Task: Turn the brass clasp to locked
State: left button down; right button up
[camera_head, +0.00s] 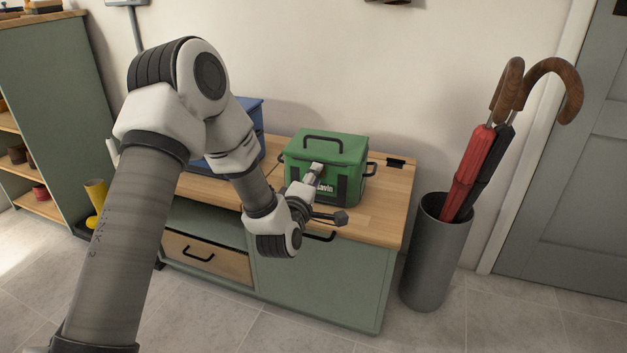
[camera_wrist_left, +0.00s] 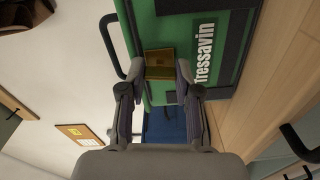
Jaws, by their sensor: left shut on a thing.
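A green box (camera_head: 330,150) with a black top handle and black straps stands on the wooden top of a low cabinet. In the left wrist view its green face (camera_wrist_left: 215,62) shows sideways with white lettering "Tressavin". The brass clasp (camera_wrist_left: 159,62) on its front is between the fingertips of my left gripper (camera_wrist_left: 161,72). In the head view my left gripper (camera_head: 313,174) reaches the upper front of the box and covers the clasp there. It is shut on the clasp. Whether the clasp stands locked I cannot tell. My right gripper is not in view.
A blue box (camera_head: 251,118) stands left of the green box, partly behind my left arm. A grey umbrella stand (camera_head: 437,260) with two umbrellas stands right of the cabinet. A green shelf (camera_head: 60,100) is far left.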

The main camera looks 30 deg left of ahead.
pick_arm(q)
jog(key=shift+n, duration=0.9)
jog(key=c, duration=0.8)
grip_release()
jog(key=v, duration=0.7)
jog(key=shift+s, duration=0.25)
jog(key=shift+d, duration=0.1)
